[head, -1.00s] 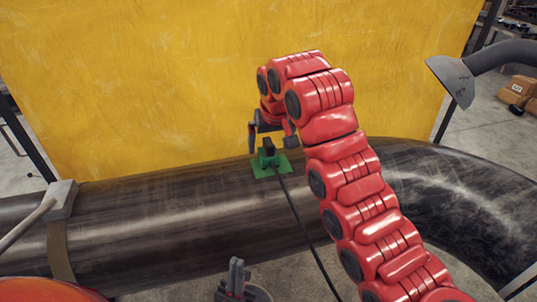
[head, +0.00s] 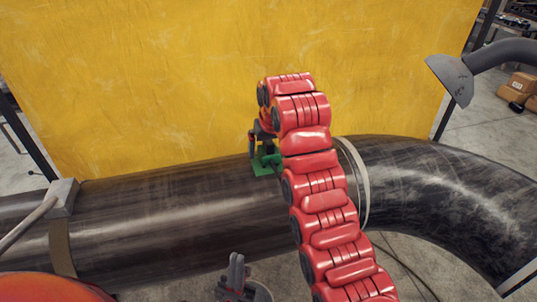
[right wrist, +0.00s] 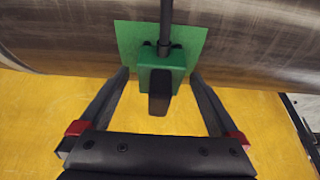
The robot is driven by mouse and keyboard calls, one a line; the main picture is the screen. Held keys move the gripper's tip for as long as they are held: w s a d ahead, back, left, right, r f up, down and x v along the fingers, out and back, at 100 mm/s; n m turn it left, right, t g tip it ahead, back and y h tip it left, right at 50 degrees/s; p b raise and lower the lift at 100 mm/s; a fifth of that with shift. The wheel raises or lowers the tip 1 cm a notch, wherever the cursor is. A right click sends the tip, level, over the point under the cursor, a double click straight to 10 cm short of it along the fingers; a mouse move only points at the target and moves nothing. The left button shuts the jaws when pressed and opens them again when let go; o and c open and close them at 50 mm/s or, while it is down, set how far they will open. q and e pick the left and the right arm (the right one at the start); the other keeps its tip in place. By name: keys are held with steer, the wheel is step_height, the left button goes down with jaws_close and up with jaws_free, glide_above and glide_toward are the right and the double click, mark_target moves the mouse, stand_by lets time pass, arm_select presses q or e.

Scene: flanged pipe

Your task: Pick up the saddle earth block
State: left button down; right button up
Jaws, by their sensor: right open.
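The saddle earth block (right wrist: 176,60) is green, with a flat green plate and a black upright part. It sits on top of the dark pipe (head: 150,220). In the head view the block (head: 264,167) is partly hidden by my right arm. My right gripper (right wrist: 160,76) is open, with one finger on each side of the block and visible gaps to its body. In the head view the right gripper (head: 263,142) is just above the block, mostly covered by the arm. My left gripper (head: 237,268) is low in front of the pipe, apart from the block; its jaw gap is unclear.
A yellow curtain (head: 180,80) stands close behind the pipe. A black cable (right wrist: 165,15) joins the block. A grey clamp (head: 62,197) is on the pipe at left, and a pale band (head: 358,180) wraps it right of my arm. The pipe top between clamp and block is clear.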

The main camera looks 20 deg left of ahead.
steer(key=shift+c, duration=0.3)
jaws_close()
steer(key=shift+w+r, duration=0.1)
steer(key=shift+r, duration=0.1)
stand_by(0.4)
